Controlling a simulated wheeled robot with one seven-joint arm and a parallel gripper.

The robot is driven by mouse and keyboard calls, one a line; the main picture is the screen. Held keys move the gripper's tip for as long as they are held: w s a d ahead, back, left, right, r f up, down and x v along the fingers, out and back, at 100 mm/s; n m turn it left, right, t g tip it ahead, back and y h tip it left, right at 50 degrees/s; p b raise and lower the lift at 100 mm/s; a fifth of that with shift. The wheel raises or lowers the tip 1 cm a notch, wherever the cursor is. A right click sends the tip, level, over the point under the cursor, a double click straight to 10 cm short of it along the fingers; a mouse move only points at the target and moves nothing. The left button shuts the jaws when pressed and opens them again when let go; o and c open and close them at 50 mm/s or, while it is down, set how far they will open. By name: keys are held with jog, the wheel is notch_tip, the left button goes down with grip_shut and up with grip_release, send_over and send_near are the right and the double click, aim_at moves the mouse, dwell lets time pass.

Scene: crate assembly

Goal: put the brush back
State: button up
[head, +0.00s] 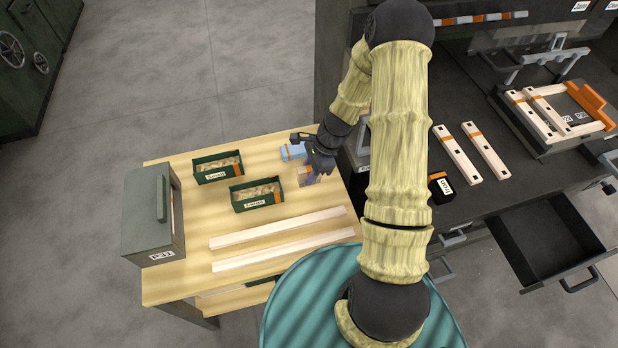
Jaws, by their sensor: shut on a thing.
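My gripper (311,163) is over the back right part of the wooden table (165,285), pointing down. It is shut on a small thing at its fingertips. A small tan piece with purple (308,177) shows right at the fingers; it looks like the brush, but it is too small and too covered to make out clearly. A light blue block with an orange band (292,152) lies just behind and left of the gripper. My arm hides part of the area to the right.
Two green bins (218,168) (257,196) and a grey box (150,215) stand on the table. Two long wooden strips (280,228) (285,249) lie in front. On the dark workbench are wooden bars (458,155), a black box (440,186) and a framed crate part (560,110). A drawer (545,240) stands open.

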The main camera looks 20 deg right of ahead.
jog(key=shift+f, duration=1.75)
jog(key=shift+f, duration=0.1)
jog(key=shift+f, duration=0.1)
jog(key=o, duration=0.9)
jog(key=shift+o, duration=0.2)
jog(key=v, duration=1.2)
jog(key=shift+p, duration=0.35)
jog(key=shift+w, duration=0.1)
jog(key=shift+d, duration=0.15)
